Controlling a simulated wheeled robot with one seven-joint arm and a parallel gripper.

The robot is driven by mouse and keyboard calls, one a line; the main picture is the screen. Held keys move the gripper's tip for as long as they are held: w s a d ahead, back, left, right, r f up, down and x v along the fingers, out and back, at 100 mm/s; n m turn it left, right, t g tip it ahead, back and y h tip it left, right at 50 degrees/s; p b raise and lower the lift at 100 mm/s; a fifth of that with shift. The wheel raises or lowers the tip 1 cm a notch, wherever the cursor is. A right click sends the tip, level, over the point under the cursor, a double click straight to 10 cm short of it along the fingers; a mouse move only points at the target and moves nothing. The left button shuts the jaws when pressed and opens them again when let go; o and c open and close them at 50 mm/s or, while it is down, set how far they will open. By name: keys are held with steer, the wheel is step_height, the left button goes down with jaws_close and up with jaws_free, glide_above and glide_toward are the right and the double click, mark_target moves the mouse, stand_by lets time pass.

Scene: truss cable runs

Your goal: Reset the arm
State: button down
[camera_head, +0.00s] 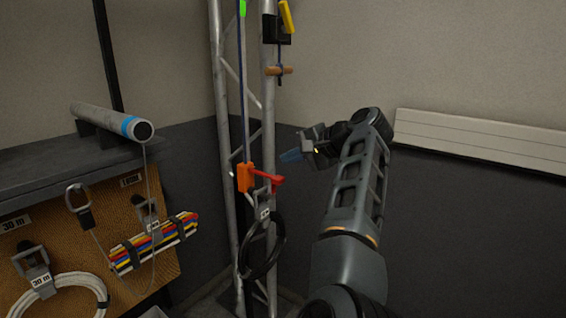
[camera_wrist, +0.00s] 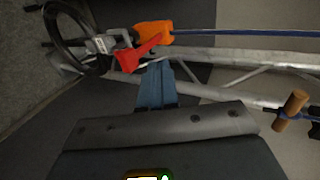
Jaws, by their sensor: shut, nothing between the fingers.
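My gripper (camera_head: 290,156) is at the end of my raised arm, to the right of the metal truss (camera_head: 222,100) in the head view. Its blue fingers are shut with nothing between them; in the wrist view the fingers (camera_wrist: 156,84) point toward the truss. An orange clamp (camera_head: 245,177) with a red lever (camera_head: 272,180) sits on the truss, left of and below the fingers and apart from them. The red lever (camera_wrist: 140,52) also shows near the fingertips in the wrist view.
A black cable coil (camera_head: 262,255) hangs below the clamp. A wooden peg (camera_head: 278,71) juts from the truss above. At left, a bench (camera_head: 60,172) bears a grey tube (camera_head: 110,120); its pegboard (camera_head: 100,245) holds cables. A white wall panel (camera_head: 480,140) is at right.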

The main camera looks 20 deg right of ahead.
steer(key=f+v, duration=0.1)
steer(key=v, duration=0.6)
steer(key=s+d+f+h, duration=0.3)
steer(key=s+d+f, duration=0.1)
steer(key=f, duration=0.4)
steer(key=s+d+f+h, duration=0.3)
steer(key=s+d+f, duration=0.1)
steer(key=f, duration=0.4)
steer(key=s+d+f+n+t+h, duration=0.2)
steer(key=s+d+f+n+h, duration=0.15)
steer(key=s+f, duration=0.9)
steer(key=s+a+n, duration=0.3)
steer(key=s, duration=1)
steer(key=s+a+r+n+t, duration=0.1)
steer(key=s+a+r, duration=0.2)
steer(key=s, duration=0.5)
steer(key=s+a+r+n+t+y, duration=0.1)
steer(key=s+a+r+n, duration=0.1)
steer(key=s+a, duration=0.3)
steer(key=s+a+r+n+y, duration=0.1)
steer(key=s+a+r, duration=0.4)
steer(key=s, duration=0.7)
steer(key=shift+t+b, duration=0.35)
steer(key=shift+t, duration=0.05)
